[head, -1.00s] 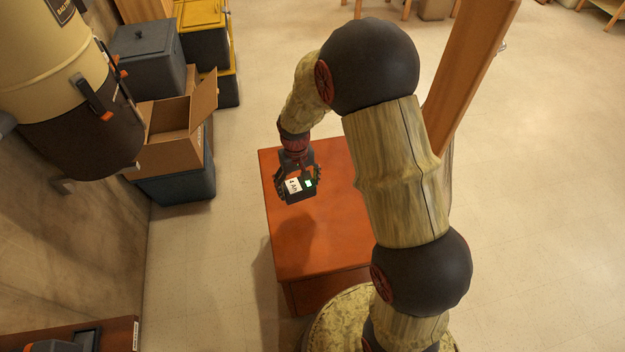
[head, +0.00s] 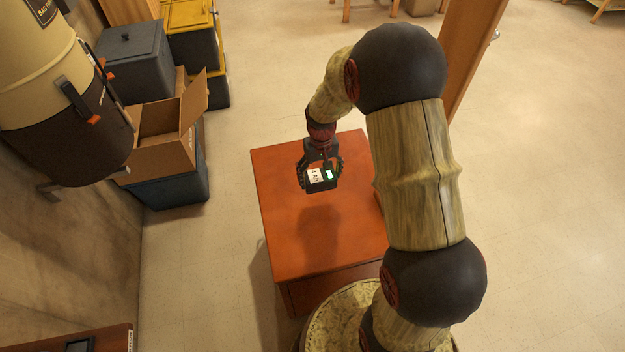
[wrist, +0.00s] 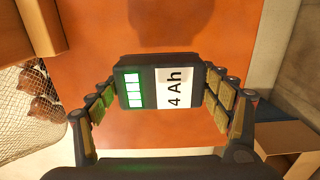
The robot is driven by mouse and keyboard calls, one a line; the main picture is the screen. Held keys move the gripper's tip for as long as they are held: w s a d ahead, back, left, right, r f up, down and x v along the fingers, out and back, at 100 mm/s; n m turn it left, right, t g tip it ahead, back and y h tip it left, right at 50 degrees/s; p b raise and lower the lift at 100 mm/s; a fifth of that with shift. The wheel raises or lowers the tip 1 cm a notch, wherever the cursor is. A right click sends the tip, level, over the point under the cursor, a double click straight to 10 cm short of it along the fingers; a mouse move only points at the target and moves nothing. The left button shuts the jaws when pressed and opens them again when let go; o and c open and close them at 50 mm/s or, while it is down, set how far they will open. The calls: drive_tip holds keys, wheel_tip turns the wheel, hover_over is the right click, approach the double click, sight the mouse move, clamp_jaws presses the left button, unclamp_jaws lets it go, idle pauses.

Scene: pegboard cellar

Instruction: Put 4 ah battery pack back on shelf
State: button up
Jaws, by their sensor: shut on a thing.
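The 4 Ah battery pack (head: 321,186) is a dark block with a white "4 Ah" label and lit green bars. My gripper (head: 321,172) is shut on it and holds it above the orange-red table (head: 285,240), with a shadow on the tabletop below. In the wrist view the battery pack (wrist: 148,88) sits between the two padded fingers of my gripper (wrist: 160,95), its label and green bars facing the camera. At the lower left of the head view, part of a brown wooden surface (head: 110,340) with a white label on its edge shows; I cannot tell whether it is the shelf.
An open cardboard box (head: 165,158) sits on a dark bin left of the table. A grey lidded bin (head: 135,60) and yellow-lidded bins (head: 190,45) stand behind. A large beige and dark canister (head: 60,100) hangs at upper left. The floor at right is clear.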

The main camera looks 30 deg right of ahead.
drive_tip(key=w+f, duration=0.2)
drive_tip(key=w+f+b, duration=0.1)
drive_tip(key=w+f, duration=0.1)
drive_tip(key=w+f+b, duration=0.1)
drive_tip(key=w+f, duration=0.1)
drive_tip(key=w, duration=0.1)
drive_tip(key=shift+d+f, duration=0.4)
drive_tip(key=shift+f+b, duration=0.5)
drive_tip(key=shift+f, duration=1)
drive_tip(key=shift+f, duration=0.1)
drive_tip(key=o, duration=0.7)
drive_tip(key=shift+f, duration=0.1)
drive_tip(key=o, duration=0.5)
drive_tip(key=shift+c, duration=0.2)
